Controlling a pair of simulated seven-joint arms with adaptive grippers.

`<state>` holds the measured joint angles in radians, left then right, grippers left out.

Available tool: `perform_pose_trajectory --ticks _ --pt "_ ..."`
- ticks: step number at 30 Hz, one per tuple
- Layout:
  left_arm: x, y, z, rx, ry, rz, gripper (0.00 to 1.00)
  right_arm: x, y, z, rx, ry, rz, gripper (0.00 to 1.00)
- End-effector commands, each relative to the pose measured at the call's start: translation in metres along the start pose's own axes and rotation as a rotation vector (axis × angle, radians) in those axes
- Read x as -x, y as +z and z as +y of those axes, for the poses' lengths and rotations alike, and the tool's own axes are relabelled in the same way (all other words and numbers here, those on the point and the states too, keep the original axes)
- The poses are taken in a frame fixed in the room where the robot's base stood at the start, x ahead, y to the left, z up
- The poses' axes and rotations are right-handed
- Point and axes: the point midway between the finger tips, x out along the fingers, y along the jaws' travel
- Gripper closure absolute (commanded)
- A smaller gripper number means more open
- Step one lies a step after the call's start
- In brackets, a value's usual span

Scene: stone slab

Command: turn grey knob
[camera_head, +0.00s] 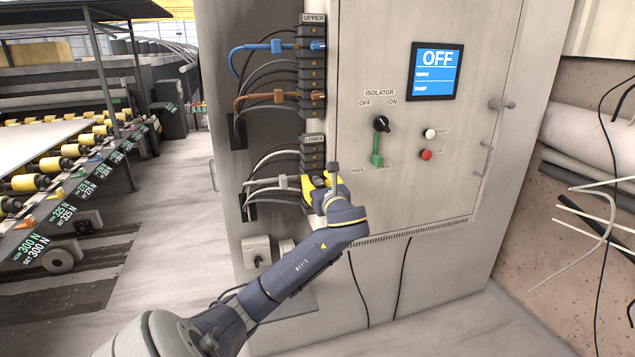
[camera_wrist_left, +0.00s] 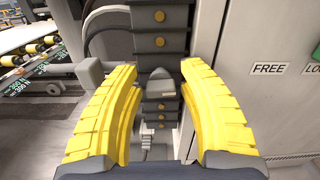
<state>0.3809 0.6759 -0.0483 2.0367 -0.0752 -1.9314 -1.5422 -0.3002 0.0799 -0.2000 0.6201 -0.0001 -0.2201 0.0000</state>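The grey knob (camera_wrist_left: 196,76) is a small wedge-shaped piece on the dark lower terminal block (camera_head: 313,152). In the left wrist view it sits between my left gripper's two yellow fingers, with gaps on both sides. My left gripper (camera_head: 322,186) is open in front of the lower block; it also shows in the left wrist view (camera_wrist_left: 172,100). In the head view the gripper hides the knob. A grey connector (camera_head: 287,182) with grey cables enters from the left of the block. My right gripper is not in view.
The upper block (camera_head: 312,70) holds a blue connector (camera_head: 277,46) and a brown one (camera_head: 279,97). The cabinet door (camera_head: 440,180) at right carries a black isolator switch (camera_head: 381,124), a green lever (camera_head: 377,158) and a screen (camera_head: 436,71) reading OFF. A conveyor stands at left.

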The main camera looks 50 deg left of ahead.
Motion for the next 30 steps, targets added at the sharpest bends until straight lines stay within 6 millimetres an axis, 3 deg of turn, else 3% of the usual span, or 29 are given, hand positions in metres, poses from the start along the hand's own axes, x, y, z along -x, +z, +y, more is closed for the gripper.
perform_pose_trajectory --ticks 1,10,23,30 --pt "0.0001 0.0 0.0 0.0 0.0 0.0 0.67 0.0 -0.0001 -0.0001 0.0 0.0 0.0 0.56" --pt "0.0001 0.0001 0.0001 0.0 0.0 -0.001 1.0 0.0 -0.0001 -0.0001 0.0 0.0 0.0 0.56" --pt "0.0 0.0036 0.001 0.03 0.002 -0.006 1.0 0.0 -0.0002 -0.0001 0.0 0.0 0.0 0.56" --pt "0.0001 0.0047 0.0015 0.163 0.002 -0.007 1.0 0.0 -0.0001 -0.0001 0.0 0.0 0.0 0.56"
